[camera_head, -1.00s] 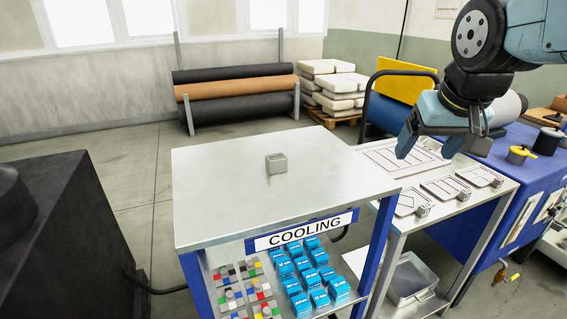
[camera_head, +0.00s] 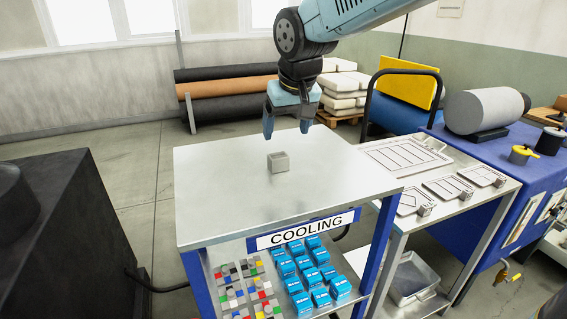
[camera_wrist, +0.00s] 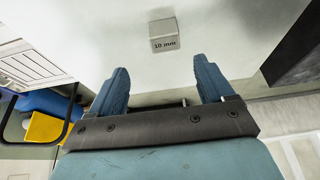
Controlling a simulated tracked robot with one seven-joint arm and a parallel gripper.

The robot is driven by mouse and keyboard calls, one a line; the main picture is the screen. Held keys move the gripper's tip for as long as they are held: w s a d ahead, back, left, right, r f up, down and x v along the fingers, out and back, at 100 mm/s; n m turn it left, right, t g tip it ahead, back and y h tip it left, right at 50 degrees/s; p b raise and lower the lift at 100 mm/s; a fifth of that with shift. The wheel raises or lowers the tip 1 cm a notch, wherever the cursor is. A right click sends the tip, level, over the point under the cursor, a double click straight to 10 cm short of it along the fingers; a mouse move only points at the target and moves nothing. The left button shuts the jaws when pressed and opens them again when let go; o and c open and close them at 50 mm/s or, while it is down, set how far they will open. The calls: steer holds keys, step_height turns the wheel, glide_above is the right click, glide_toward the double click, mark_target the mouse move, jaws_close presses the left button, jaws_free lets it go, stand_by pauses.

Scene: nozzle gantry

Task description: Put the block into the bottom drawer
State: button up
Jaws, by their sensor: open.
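A small grey block (camera_head: 278,162) sits on the metal top of the cooling table (camera_head: 215,205). In the wrist view the block (camera_wrist: 164,36) shows a "10 mm" label on its side. My gripper (camera_head: 287,131) is open and empty, above the table and a little behind the block. In the wrist view my gripper (camera_wrist: 160,75) has its two blue fingers spread, with the block beyond the tips and between their lines. No drawer can be made out clearly in these frames.
Below the table top are a COOLING sign (camera_head: 305,231), several blue boxes (camera_head: 311,273) and coloured small parts (camera_head: 247,290). A side table with flat trays (camera_head: 404,157) stands at the right. A dark cabinet (camera_head: 75,225) is at the left. The table top around the block is clear.

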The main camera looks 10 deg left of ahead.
mark_target(279, 155)
steer(key=x, duration=0.5)
steer(key=shift+f, duration=0.15)
steer(key=shift+s+a+x, duration=0.15)
steer(key=shift+x, duration=1.15)
steer(key=shift+s+a+x, duration=0.1)
steer(key=shift+x, duration=1.2)
jaws_close()
